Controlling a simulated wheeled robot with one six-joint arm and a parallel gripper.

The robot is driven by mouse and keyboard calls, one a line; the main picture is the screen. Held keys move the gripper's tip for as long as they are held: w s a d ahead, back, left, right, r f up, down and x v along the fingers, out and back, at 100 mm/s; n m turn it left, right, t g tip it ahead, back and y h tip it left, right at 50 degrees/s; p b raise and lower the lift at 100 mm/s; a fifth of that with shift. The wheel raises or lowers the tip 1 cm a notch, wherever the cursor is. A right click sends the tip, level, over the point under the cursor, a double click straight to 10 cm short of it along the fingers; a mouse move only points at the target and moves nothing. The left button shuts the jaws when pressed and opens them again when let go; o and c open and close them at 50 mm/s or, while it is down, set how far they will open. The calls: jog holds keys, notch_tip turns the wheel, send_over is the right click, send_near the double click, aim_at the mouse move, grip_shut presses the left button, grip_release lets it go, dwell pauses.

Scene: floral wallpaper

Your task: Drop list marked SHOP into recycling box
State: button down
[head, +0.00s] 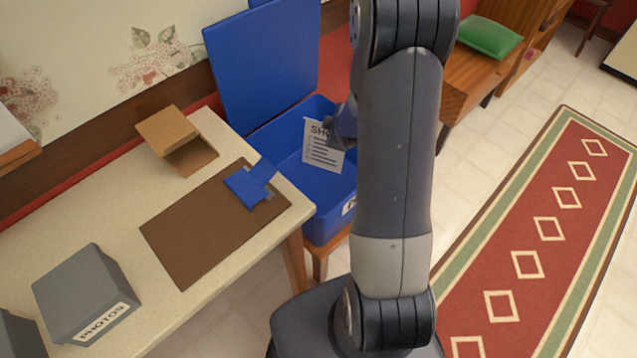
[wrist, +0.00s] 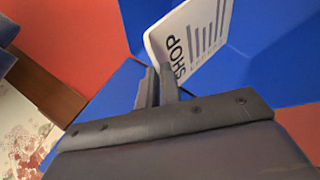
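The white list marked SHOP (head: 321,150) hangs over the open blue recycling box (head: 324,214) in the head view. In the wrist view the list (wrist: 190,42) extends from between the fingers of my gripper (wrist: 158,88), which are closed together at its edge. The box's lid (head: 265,65) stands raised at its back, against the wall side. The fingertips are mostly hidden behind my arm in the head view. The list appears to be above or inside the box opening; its exact height is hard to tell.
A table (head: 135,190) on the left carries a grey box marked PHOTOS (head: 84,290), a small open cardboard box (head: 178,140), and a brown mat (head: 185,235) with a blue object (head: 250,182). A bench with a green cushion (head: 488,37) stands at the back right.

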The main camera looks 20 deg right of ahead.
jog(key=c, duration=1.5)
grip_release()
jog(key=shift+c, duration=0.2)
jog(key=p+v, duration=0.2)
jog(key=v, duration=0.9)
jog(key=shift+f, duration=0.1)
jog(key=b+x, duration=0.2)
jog(key=x, duration=0.9)
jog(key=shift+r+p, duration=1.45)
jog(key=shift+r, duration=0.65)
jog(key=shift+f, duration=0.1)
